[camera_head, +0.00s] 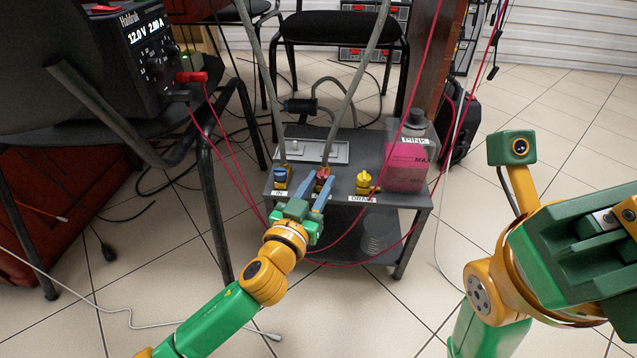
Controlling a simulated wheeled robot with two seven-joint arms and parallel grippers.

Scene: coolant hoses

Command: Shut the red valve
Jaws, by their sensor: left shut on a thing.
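The red valve (323,174) sits on the dark low table between a blue-handled valve (281,176) and a yellow valve (364,183). My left gripper (321,186) reaches it from the front, and its blue-grey fingers are shut on the red valve's handle. The fingers hide part of the handle and its label. A grey hose rises from behind the red valve. My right gripper (622,215) is at the right edge, away from the table, and its fingertips are cut off by the frame.
The dark table (408,199) also carries a pink-filled tank (407,165) and a grey tray (312,150). Thin red cables hang across the table's front and right side. A power supply (150,60) stands on a black chair at left. Tiled floor is open at right.

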